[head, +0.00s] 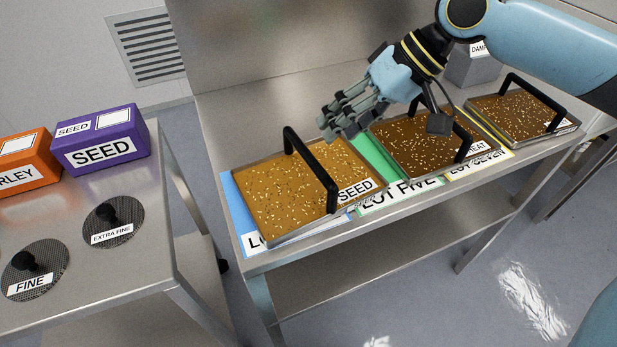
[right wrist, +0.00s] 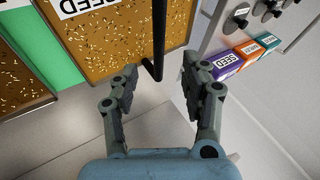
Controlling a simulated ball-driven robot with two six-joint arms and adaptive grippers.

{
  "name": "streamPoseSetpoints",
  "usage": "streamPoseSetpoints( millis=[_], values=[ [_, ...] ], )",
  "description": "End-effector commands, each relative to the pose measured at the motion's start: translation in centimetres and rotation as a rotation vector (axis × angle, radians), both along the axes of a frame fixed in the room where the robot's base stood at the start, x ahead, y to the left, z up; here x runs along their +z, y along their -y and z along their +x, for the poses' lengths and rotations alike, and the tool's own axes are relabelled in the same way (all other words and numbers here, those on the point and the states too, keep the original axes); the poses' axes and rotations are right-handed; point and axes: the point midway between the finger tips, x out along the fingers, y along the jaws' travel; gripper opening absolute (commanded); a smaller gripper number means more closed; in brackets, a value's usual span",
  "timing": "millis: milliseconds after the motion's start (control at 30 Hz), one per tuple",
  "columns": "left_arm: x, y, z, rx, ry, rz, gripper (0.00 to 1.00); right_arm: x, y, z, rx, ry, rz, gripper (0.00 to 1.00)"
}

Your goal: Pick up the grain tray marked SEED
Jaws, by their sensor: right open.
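My right gripper (head: 385,125) is open and empty, above and behind the gap between this tray and the middle tray. In the right wrist view the SEED tray (right wrist: 110,45) lies beyond the open fingers (right wrist: 160,75), and a black handle (right wrist: 158,40) shows between and beyond the fingertips, apart from them. My left gripper is not in view.
A side table at left holds a purple SEED box (head: 100,140), an orange box (head: 25,160) and round sieves (head: 113,222).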

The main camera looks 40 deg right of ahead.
Motion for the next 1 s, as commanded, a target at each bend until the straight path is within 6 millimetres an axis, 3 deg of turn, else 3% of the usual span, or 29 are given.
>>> streamPoseSetpoints(
  millis=[200,467,700,1000],
  values=[
    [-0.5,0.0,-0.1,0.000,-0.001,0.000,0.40,-2.8,-1.7,1.2,-0.002,-0.001,0.006,0.46],
    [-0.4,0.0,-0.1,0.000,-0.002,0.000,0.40,-4.5,-2.7,2.3,0.000,-0.002,0.004,0.46],
    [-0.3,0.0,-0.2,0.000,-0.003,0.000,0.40,-7.4,-4.0,3.9,0.002,-0.002,0.003,0.46],
    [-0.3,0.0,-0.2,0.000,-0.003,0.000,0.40,-7.9,-4.3,4.0,0.004,-0.001,-0.001,0.46]
  ],
)
